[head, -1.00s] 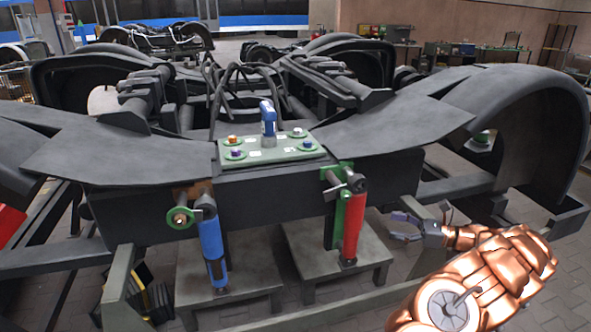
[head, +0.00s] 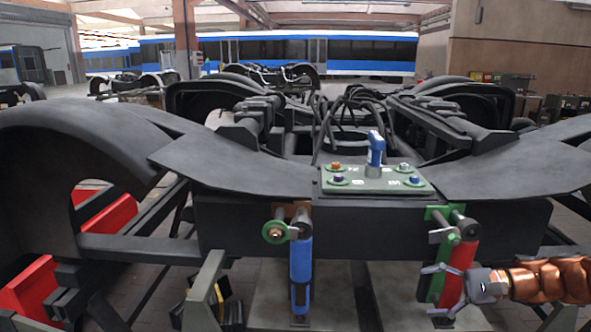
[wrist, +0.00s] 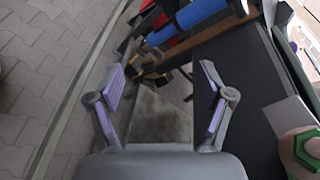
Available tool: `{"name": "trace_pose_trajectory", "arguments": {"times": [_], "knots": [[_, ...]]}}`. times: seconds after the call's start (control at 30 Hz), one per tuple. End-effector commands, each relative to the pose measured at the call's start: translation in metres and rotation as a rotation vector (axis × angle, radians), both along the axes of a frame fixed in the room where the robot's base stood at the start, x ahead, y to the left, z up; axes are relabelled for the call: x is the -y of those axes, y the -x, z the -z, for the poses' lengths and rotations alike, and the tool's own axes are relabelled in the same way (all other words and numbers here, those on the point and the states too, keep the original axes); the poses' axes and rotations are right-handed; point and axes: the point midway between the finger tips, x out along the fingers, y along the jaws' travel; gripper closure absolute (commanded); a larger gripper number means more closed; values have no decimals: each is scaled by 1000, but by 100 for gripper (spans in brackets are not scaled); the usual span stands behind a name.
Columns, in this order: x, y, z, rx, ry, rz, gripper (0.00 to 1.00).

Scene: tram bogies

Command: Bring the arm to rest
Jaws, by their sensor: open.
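My gripper (head: 438,290) is open and empty at the lower right of the head view, in front of the red cylinder (head: 459,270). In the picture its fingers overlap the lower part of that cylinder; I cannot tell whether they touch it. In the wrist view, my gripper (wrist: 160,88) shows two spread fingers with purple pads and nothing between them. My copper-coloured arm comes in from the right edge of the head view.
The dark bogie frame (head: 235,170) fills the middle. A green plate (head: 345,187) with coloured bolts and a blue tool (head: 376,148) sits on it. A blue cylinder (head: 301,268) hangs at the front, also in the wrist view (wrist: 208,14). Paved floor (wrist: 35,75) lies open at left.

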Motion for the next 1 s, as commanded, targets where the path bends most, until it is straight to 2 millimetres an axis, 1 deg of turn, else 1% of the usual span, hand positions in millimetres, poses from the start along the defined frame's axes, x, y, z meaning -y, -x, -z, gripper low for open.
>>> {"name": "trace_pose_trajectory", "arguments": {"times": [0.03,0.17,0.2,0.37,0.4,0.5,0.6,0.73,0.9,1.0], "knots": [[-21,5,-14,6,27,-47,21],[-64,22,-31,16,106,-153,21],[-77,29,-36,19,131,-187,21],[-121,58,-49,32,241,-304,21],[-130,67,-51,34,271,-333,21],[-151,89,-56,45,345,-402,21],[-167,112,-59,56,425,-466,21],[-182,143,-59,69,531,-541,21],[-191,183,-57,84,672,-629,21],[-190,205,-55,100,759,-669,21]]}}
